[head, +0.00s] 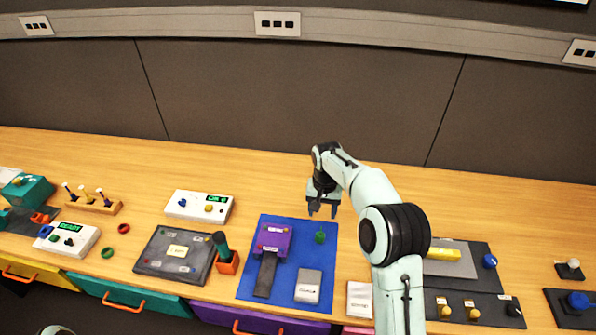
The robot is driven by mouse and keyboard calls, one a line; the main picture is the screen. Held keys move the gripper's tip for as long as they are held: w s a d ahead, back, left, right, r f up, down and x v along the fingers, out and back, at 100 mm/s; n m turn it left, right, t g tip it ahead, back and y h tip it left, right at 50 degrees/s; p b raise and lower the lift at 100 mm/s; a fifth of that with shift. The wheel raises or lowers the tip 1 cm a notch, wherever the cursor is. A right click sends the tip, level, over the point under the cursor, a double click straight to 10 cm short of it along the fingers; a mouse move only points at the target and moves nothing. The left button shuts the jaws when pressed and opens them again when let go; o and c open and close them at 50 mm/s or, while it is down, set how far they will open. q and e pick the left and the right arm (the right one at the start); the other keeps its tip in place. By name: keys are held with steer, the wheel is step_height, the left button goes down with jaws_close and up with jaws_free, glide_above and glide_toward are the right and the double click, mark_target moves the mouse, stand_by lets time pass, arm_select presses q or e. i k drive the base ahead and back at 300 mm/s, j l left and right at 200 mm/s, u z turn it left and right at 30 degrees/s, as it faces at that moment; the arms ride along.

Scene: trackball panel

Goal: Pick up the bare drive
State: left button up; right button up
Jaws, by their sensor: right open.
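A grey box-shaped piece with a pale label (308,286), which looks like the bare drive, lies on the front right part of a blue mat (286,222). My right gripper (323,211) points down with its fingers apart and nothing between them. It is over the mat's back right corner, well behind the grey drive and apart from it. My left gripper is not in view.
On the mat are a purple device (272,238) with a dark strip in front and a small green piece (320,237) below my right gripper. A white labelled item (360,299) is right of the mat. An orange holder (227,262) stands left.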

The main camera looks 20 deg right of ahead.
mark_target(359, 300)
steer(key=k, duration=1)
